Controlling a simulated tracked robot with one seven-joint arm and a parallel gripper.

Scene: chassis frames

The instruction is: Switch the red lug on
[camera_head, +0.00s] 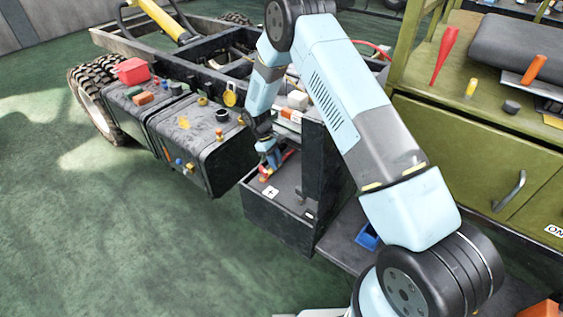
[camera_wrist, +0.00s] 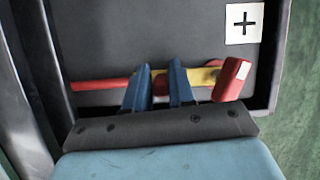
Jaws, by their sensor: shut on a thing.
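A yellow, brass-like end (camera_wrist: 203,77) leads right to a red block (camera_wrist: 234,78) with a pale patch. The blue fingers of my gripper (camera_wrist: 160,88) straddle the red lug and are shut on it. In the head view my gripper (camera_head: 271,160) reaches down into the box, over red and yellow parts too small to tell apart. The fingers hide part of the lug. I cannot tell whether its end touches the red block.
The black box (camera_head: 277,222) has raised walls and a white plus label (camera_wrist: 244,22). A tall dark panel (camera_head: 319,165) stands close right of my gripper. A black tank (camera_head: 207,150) is to the left. Green floor (camera_head: 120,240) is clear at front left.

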